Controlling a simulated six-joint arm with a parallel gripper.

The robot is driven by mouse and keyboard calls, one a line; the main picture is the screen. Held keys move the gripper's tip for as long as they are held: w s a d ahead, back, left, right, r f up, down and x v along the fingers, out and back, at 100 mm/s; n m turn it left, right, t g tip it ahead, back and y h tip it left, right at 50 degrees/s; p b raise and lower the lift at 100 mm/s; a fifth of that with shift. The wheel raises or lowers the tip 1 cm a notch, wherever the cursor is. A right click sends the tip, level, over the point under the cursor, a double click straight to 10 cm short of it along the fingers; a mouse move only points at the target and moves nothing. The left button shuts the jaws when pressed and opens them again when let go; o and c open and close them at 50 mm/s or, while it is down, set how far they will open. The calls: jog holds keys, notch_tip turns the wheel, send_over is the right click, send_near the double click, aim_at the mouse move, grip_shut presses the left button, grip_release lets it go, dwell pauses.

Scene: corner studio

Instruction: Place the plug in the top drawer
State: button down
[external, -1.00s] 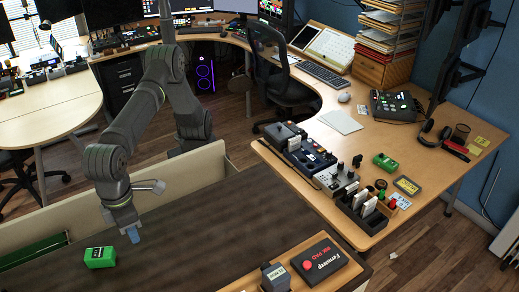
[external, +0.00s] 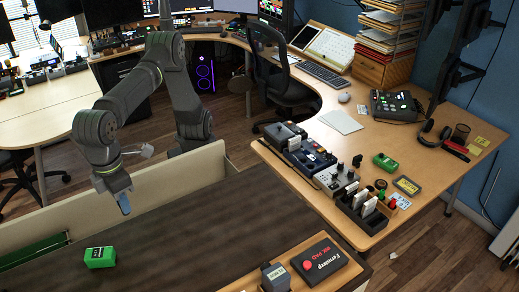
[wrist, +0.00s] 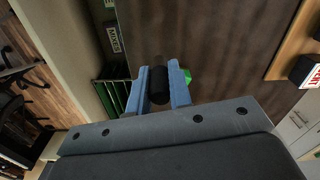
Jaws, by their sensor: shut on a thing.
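In the wrist view a black cylindrical piece, which I take as the plug (wrist: 158,84), sits between the two blue fingers. My gripper (wrist: 158,80) is shut on it. In the external view my gripper (external: 124,203) hangs above the dark wooden tabletop (external: 180,235), behind the green box (external: 100,257) in the picture. The plug is too hidden or small to make out there. I cannot tell which thing is the top drawer.
A light wooden tray (external: 236,287) at the lower right holds a black box with a red button (external: 318,262) and a grey block (external: 275,277). A cream panel (external: 180,180) edges the table's far side. The tabletop's middle is clear.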

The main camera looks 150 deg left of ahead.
aim_at(146, 256)
jog(key=w+a+f+n, duration=0.1)
jog(key=w+a+n, duration=0.2)
jog(key=a, duration=0.6)
jog(key=w+a+f+n, duration=0.2)
jog(key=w+a+n, duration=0.2)
jog(key=a, duration=0.5)
jog(key=w+a+f+n, duration=0.2)
jog(key=w+a+n, duration=0.1)
jog(key=a, duration=0.7)
jog(key=shift+w+f+n, duration=0.2)
jog(key=shift+f+n, duration=0.05)
jog(key=shift+n, duration=0.65)
jog(key=a+n, duration=0.1)
jog(key=a, duration=0.2)
jog(key=a+f+n, duration=0.1)
jog(key=a, duration=0.2)
jog(key=a+n, duration=0.2)
jog(key=a, duration=0.1)
jog(key=shift+s+a+f, duration=0.15)
jog(key=shift+a+f, duration=0.2)
jog(key=shift+f, duration=0.05)
jog(key=shift+d, duration=0.1)
